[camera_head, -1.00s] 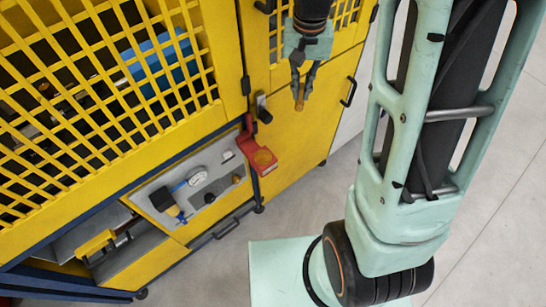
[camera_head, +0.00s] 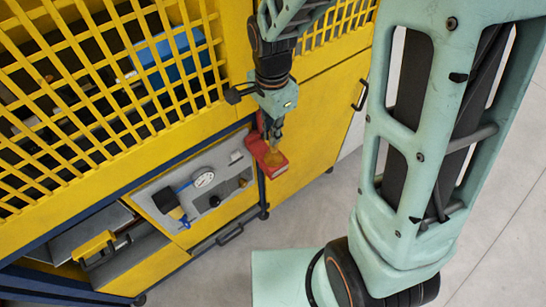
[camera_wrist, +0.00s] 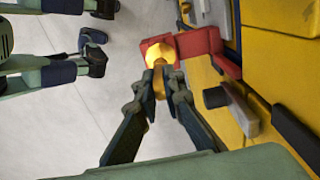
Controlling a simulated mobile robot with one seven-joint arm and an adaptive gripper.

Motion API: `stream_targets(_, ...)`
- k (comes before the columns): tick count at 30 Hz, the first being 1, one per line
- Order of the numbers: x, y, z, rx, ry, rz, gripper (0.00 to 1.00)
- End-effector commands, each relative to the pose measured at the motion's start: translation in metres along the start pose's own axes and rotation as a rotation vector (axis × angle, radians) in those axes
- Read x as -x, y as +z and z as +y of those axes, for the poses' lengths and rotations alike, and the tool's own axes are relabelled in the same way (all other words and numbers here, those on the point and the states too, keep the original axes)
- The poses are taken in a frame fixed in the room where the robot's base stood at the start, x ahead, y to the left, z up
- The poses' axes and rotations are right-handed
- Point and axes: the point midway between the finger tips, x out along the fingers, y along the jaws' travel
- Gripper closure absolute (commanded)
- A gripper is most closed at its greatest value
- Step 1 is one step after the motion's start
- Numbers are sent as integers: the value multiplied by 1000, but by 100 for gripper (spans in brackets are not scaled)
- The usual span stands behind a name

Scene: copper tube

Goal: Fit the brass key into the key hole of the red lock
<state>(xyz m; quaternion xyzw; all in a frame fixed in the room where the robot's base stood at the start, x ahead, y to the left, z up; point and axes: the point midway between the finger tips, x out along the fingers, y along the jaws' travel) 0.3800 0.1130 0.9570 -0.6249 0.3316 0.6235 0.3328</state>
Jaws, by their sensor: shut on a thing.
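The red lock (camera_head: 279,172) juts out from the yellow cabinet front, with a round brass face on top. In the wrist view the red lock (camera_wrist: 204,43) lies just beyond my fingertips, its brass face (camera_wrist: 158,52) in line with them. My gripper (camera_head: 273,141) is directly above the lock, pointing down at it. In the wrist view my gripper (camera_wrist: 159,85) is shut on the small brass key (camera_wrist: 159,83). The key's far end meets the brass face in the picture. I cannot tell whether it touches or enters the key hole, which is hidden.
The yellow cabinet (camera_head: 310,125) stands right behind the lock, with a dark handle (camera_head: 236,95) close to my wrist. The grey floor (camera_head: 225,275) in front is free.

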Motion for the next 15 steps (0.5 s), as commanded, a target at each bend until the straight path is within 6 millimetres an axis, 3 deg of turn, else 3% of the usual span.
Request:
stream_targets(3, -24, 0, 2, 0, 6, -3, 100)
stream_targets(15, -66, 0, 1, 1, 4, -2, 100)
